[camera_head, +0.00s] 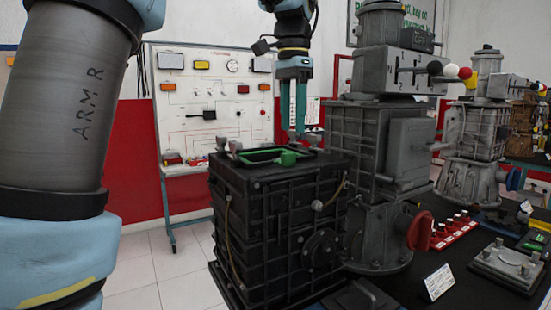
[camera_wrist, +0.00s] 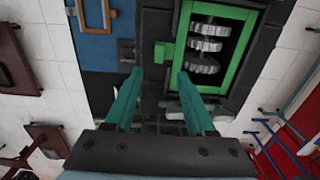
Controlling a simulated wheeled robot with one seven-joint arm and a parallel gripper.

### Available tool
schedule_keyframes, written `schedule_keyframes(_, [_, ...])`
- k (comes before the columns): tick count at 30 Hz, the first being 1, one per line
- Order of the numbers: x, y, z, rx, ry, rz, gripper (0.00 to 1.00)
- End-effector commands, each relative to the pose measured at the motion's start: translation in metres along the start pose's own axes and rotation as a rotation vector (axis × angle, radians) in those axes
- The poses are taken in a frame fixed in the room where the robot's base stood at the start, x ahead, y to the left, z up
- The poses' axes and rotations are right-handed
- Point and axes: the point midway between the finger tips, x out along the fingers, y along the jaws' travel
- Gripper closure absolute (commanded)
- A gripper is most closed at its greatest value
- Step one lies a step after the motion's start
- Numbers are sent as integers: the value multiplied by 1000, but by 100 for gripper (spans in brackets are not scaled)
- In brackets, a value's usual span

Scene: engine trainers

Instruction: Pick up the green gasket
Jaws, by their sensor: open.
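The green gasket (camera_head: 288,158) is a rectangular frame with a small tab, lying on top of a dark ribbed metal housing (camera_head: 275,205). In the wrist view the gasket (camera_wrist: 182,38) surrounds an opening with grey gears inside, and its tab (camera_wrist: 162,54) sticks out to the left. My gripper (camera_head: 292,131) is open and empty, pointing down above the housing top. In the wrist view its teal fingers (camera_wrist: 160,76) are apart, with the tab showing just beyond and between their tips. The fingers look clear of the gasket; the exact height gap is hard to tell.
Bolts or clamps (camera_head: 235,147) stand up around the housing top. A tall grey gearbox (camera_head: 370,140) with levers stands close on the right. A white instrument panel (camera_head: 210,100) is behind. A black bench (camera_head: 440,285) holds small parts at lower right.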

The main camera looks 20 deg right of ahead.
Motion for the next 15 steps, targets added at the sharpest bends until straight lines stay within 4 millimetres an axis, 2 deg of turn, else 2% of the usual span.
schedule_keyframes(7, [19, 1, 1, 0, -1, 1, 45])
schedule_keyframes(15, [56, 2, 3, 0, 0, 1, 45])
